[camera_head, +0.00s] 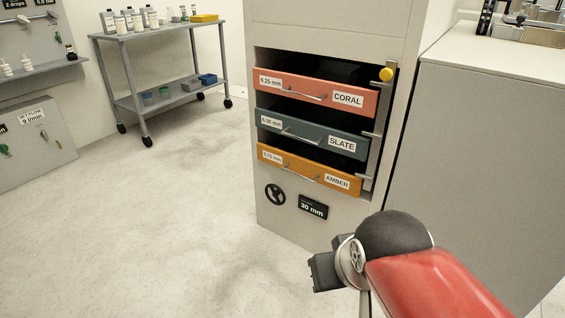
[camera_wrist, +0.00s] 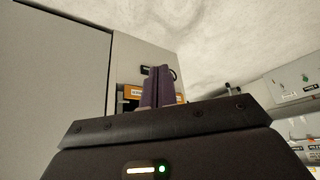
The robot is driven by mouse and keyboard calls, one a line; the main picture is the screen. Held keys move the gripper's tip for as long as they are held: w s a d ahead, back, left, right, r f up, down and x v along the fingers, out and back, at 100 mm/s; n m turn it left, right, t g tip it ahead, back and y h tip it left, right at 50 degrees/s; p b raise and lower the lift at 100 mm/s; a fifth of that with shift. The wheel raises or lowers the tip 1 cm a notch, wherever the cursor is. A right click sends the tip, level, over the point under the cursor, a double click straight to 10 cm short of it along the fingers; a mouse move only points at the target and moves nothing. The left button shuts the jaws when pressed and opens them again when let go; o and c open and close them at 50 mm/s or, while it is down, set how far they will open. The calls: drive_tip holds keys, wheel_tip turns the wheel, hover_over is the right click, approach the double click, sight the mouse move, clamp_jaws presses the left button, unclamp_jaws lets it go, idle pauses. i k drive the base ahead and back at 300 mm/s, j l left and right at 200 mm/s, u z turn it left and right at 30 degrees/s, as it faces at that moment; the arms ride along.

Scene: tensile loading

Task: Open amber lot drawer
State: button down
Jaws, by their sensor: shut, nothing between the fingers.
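The amber drawer (camera_head: 307,170) is the lowest of three drawers in a pale cabinet; its orange front carries an AMBER label and a thin bar handle (camera_head: 303,171). Its front lines up roughly with those above, so it looks closed. Part of its orange front also shows in the wrist view (camera_wrist: 132,92), behind my fingers. My gripper (camera_head: 323,272) is in front of and below the drawer in the head view, apart from the handle. In the wrist view my gripper's dark fingers (camera_wrist: 158,78) are together and empty.
The coral drawer (camera_head: 315,91) and slate drawer (camera_head: 312,131) sit above. An upright metal bar (camera_head: 378,132) with a yellow knob (camera_head: 386,74) runs along the drawers' right side. A grey cabinet (camera_head: 470,140) stands at right. Floor at left is clear up to a cart (camera_head: 160,100).

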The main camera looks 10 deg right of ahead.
sight(332, 170)
drive_tip(key=i+z, duration=0.15)
drive_tip(key=i, duration=0.35)
drive_tip(key=i+j+z, duration=0.15)
drive_tip(key=i, duration=0.35)
